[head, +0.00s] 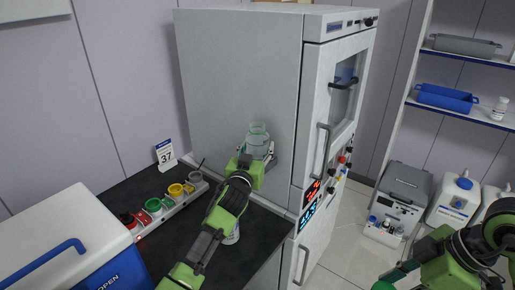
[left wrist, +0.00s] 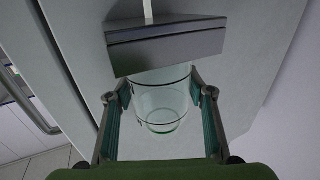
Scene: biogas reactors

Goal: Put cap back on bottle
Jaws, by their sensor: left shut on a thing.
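My left gripper (head: 257,158) is shut on a clear glass bottle (head: 258,140), holding it in front of the tall grey cabinet's side. In the left wrist view, the bottle (left wrist: 163,108) sits between the two fingers (left wrist: 165,118) and looks transparent and empty. I see no cap on it in the head view.
The tall cabinet (head: 240,75) stands behind the bench (head: 185,235). A white box with a blue handle (head: 70,245) is at front left, and a "37" card (head: 165,153) stands behind the rack. A pale object (head: 232,237) is partly hidden under my left arm. Shelves (head: 460,110) stand right.

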